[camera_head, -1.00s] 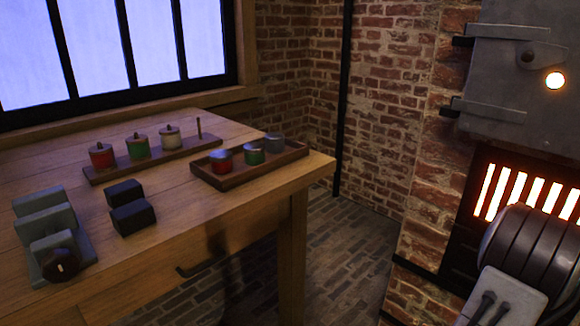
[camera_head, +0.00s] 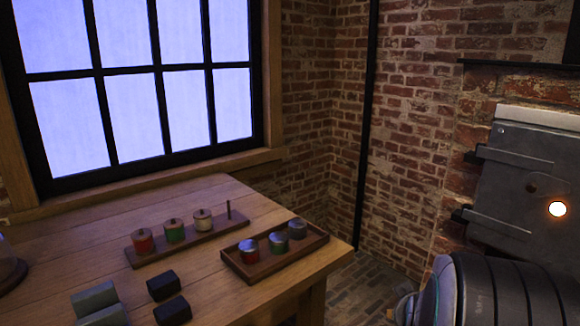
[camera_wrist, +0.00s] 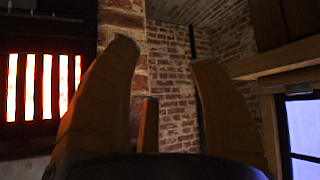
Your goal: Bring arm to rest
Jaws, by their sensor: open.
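In the head view only a dark ribbed part of my arm shows at the lower right, away from the table; the fingers are out of that view. On the wooden table, a tray (camera_head: 313,247) holds a red jar (camera_head: 249,254), a green jar (camera_head: 278,244) and a grey jar (camera_head: 297,231). A narrow board (camera_head: 187,241) beside it bears a red jar (camera_head: 143,241), a green jar (camera_head: 174,231) and a cream jar (camera_head: 203,220), plus an upright peg (camera_head: 229,209).
Two dark blocks (camera_head: 171,309) and a grey block piece (camera_head: 95,299) sit at the table's front. A glass-domed item (camera_head: 10,268) stands at the left edge. A metal furnace door (camera_head: 525,190) is at the right; glowing bars (camera_wrist: 40,85) show in the wrist view.

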